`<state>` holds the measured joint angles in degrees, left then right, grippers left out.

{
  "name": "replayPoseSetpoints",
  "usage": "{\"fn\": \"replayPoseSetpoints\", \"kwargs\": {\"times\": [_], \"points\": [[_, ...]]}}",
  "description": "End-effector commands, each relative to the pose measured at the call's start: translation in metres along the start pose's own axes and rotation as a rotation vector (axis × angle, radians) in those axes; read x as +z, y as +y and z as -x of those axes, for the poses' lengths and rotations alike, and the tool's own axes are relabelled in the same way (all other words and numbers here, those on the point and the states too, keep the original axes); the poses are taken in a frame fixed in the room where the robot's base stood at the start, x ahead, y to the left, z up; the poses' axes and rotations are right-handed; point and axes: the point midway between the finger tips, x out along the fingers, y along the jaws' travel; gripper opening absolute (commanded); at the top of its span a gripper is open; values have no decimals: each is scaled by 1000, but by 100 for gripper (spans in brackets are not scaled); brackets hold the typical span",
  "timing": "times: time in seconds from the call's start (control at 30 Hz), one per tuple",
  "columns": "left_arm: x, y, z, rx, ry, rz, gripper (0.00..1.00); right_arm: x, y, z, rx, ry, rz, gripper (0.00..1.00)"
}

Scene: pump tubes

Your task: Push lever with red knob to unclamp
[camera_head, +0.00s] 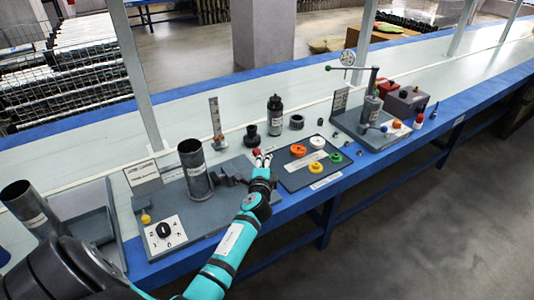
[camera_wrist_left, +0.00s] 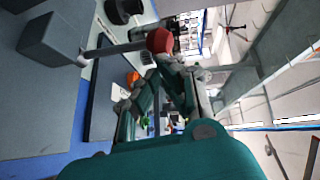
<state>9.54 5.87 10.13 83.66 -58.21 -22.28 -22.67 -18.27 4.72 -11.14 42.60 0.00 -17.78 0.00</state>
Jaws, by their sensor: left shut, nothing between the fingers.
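The red knob (camera_wrist_left: 159,40) sits on the end of a grey lever rod (camera_wrist_left: 112,50) that comes out of a grey block (camera_wrist_left: 52,38) in the left wrist view. In the head view the red knob (camera_head: 256,151) shows small, just beyond my left gripper (camera_head: 263,160). That gripper is shut and empty. In the left wrist view its fingertips (camera_wrist_left: 170,66) are right beside the knob; I cannot tell if they touch it. Most of the lever is hard to make out in the head view. My right gripper is not in view.
A grey upright tube (camera_head: 195,172) stands on the clamp plate left of my gripper. A dark panel (camera_head: 325,177) with coloured knobs lies to the right. The table has blue edges.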

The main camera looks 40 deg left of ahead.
Motion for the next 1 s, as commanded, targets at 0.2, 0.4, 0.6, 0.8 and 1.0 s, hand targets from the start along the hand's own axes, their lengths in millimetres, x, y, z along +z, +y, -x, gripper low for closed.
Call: {"fn": "replayPoseSetpoints", "kwargs": {"times": [0.2, 0.4, 0.6, 0.8, 1.0], "points": [[4, -5, -4, 32, -3, 23, 0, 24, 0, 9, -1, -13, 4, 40], [8, -8, -9, 39, -3, 30, 0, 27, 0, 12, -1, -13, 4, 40], [11, -17, -15, 73, -1, 53, 0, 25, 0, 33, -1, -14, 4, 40], [18, -20, -23, 131, -1, 96, 0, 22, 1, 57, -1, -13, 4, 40], [24, -16, -31, 141, -2, 105, 0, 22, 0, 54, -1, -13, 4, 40]]}}
